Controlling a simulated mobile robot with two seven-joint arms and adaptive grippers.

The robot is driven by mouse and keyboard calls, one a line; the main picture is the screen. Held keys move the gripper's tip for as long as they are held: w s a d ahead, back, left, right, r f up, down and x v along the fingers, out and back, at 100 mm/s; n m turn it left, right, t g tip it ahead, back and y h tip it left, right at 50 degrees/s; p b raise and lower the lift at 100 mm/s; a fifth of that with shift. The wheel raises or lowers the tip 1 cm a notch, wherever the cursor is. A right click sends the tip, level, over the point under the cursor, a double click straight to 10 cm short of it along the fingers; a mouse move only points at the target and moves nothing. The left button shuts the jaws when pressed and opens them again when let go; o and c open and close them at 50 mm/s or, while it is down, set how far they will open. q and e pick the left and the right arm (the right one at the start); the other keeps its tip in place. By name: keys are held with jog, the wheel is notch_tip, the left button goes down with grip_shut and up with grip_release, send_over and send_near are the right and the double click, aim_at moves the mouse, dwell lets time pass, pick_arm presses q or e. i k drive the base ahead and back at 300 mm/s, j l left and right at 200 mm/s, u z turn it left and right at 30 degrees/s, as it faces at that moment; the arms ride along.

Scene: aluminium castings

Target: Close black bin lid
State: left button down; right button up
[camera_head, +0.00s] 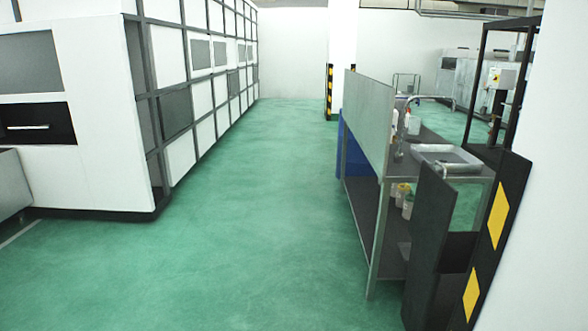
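No black bin with a lid can be made out for certain. A tall dark grey box-like object (429,248) stands at the lower right, beside the near end of a metal bench; I cannot tell whether it is the bin or where its lid is. Neither of my grippers is in view.
The metal bench (368,122) with a back panel holds a sink (445,158) and bottles. A blue object (355,160) stands behind it. A black guard with yellow patches (497,215) edges the white pillar at right. A white enclosure (95,168) lines the left. Green floor (235,220) between is clear.

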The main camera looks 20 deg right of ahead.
aim_at(435, 198)
jog(key=i+l+z, duration=0.2)
jog(key=i+z, duration=0.7)
jog(key=i, duration=0.2)
jog(key=i+j+z, duration=0.25)
jog(key=i+z, duration=0.25)
